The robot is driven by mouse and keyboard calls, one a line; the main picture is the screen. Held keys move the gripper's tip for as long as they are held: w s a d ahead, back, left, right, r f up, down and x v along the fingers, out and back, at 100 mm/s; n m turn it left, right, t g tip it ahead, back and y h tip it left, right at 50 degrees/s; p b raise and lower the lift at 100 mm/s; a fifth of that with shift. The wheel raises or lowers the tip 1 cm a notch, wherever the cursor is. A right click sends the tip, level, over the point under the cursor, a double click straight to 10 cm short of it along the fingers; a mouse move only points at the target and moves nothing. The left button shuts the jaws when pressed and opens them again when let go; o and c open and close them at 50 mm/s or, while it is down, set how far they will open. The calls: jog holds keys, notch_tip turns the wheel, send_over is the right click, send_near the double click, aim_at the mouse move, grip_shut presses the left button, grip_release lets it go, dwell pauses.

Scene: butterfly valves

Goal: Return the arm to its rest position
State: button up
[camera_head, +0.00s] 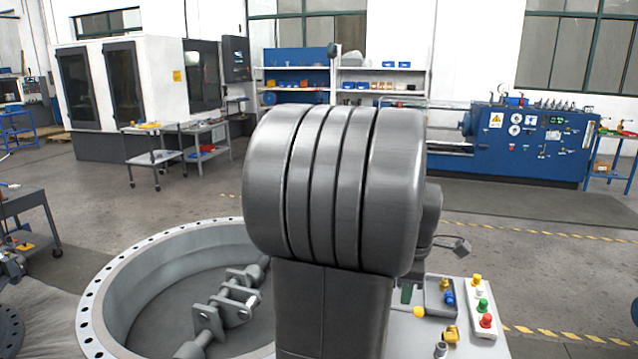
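A large grey ribbed joint of my arm fills the middle of the head view, with a dark link below it. A rounded grey part, apparently also of my arm, shows behind its right side, with a small block sticking out to the right. My gripper cannot be made out; the arm parts in front may hide it. To the left, a large grey ring-shaped valve body (108,292) lies open side up, its rim lined with bolt holes. Grey brackets with a shaft (228,303) show inside it. My arm joint and link cover its right side.
At lower right, a light bench top (466,345) holds small coloured fittings and a panel with coloured buttons (482,308). A blue machine (545,150) stands behind at right, a white cabinet machine (155,85) at back left. Carts stand at left; open floor lies between.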

notch_tip(320, 180, up, 9)
jog(key=s, duration=0.2)
jog(key=w+f, duration=0.1)
jog(key=f, duration=0.3)
jog(key=w+f, duration=0.1)
jog(key=f, duration=0.4)
jog(key=w+f, duration=0.1)
jog(key=f, duration=0.4)
jog(key=shift+d+f, duration=0.15)
jog(key=shift+s+a+m, duration=0.15)
jog(key=shift+s+m, duration=0.2)
jog(key=shift+m, duration=0.4)
jog(key=shift+s+a+m, duration=0.15)
jog(key=shift+s+m, duration=0.15)
jog(key=shift+m, duration=0.45)
jog(key=shift+h, duration=0.3)
